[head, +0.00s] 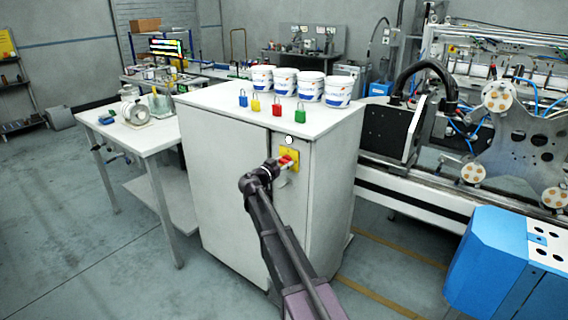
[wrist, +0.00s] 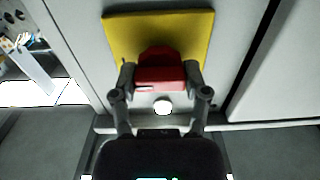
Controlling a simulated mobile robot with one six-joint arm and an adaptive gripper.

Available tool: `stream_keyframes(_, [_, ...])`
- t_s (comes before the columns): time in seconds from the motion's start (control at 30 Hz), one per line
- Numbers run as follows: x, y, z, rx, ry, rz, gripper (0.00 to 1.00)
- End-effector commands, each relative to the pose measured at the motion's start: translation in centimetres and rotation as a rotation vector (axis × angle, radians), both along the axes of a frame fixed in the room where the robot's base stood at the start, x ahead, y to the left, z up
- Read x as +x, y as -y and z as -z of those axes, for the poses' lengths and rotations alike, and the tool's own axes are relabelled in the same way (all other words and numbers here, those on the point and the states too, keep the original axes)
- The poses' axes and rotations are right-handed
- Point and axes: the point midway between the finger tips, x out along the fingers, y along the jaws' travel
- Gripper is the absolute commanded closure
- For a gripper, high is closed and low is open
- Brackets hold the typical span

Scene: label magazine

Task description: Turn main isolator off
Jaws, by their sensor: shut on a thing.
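The main isolator is a red handle (wrist: 158,70) on a yellow plate (wrist: 198,40), fixed to the front of a white cabinet (head: 232,170). In the head view the yellow plate (head: 295,155) sits on the cabinet's right part, with the red handle (head: 286,159) partly hidden by my gripper. My gripper (wrist: 160,80) has one finger on each side of the handle and is shut on it. In the head view my gripper (head: 277,164) reaches the plate from the lower left. The handle's exact setting is hard to read.
Several coloured padlocks (head: 277,109) and several white tubs (head: 310,86) stand on the cabinet top. A white round lamp or button (head: 289,140) is above the plate. A worktable (head: 150,140) is at left, a machine with a blue housing (head: 490,265) at right. The left floor is clear.

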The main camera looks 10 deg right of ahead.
Motion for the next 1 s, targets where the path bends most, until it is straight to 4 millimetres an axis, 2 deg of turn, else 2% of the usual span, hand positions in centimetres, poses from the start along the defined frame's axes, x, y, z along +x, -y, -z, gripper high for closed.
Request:
stream_keyframes(0.47, [0.14, 0.01, -0.05, -0.054, -0.052, -0.001, 0.88])
stream_keyframes(1.0, [0.21, 0.01, -0.08, -0.348, -0.347, -0.001, 0.88])
